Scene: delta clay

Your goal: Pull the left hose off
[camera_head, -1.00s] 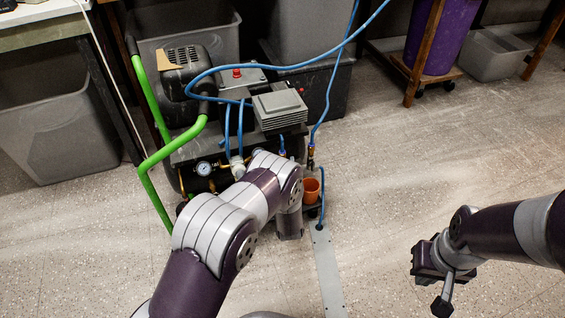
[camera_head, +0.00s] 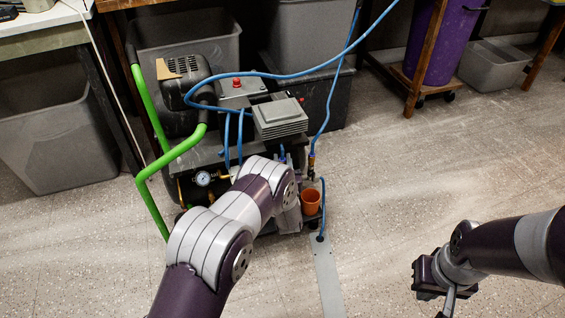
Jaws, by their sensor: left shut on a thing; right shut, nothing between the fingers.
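The compressor (camera_head: 280,117) stands at center left with a grey finned block on top. Thin blue hoses run down its front; a short one (camera_head: 282,150) ends near a fitting, left of another blue hose (camera_head: 326,112) with a brass fitting (camera_head: 311,163). My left arm reaches over the compressor's front. My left gripper (camera_head: 288,214) is low at its front right, left of the orange cup, and shut on the left hose; its fingertips and the grip are mostly hidden by my arm. My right gripper (camera_head: 447,303) is shut and empty over bare floor at lower right.
A green tube handle (camera_head: 150,190) bounds the compressor's left side. The orange cup (camera_head: 311,202) sits close to my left gripper. Grey bins (camera_head: 60,140) stand at left and behind. A purple barrel (camera_head: 440,40) on a wooden dolly stands at back right. The floor at right is free.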

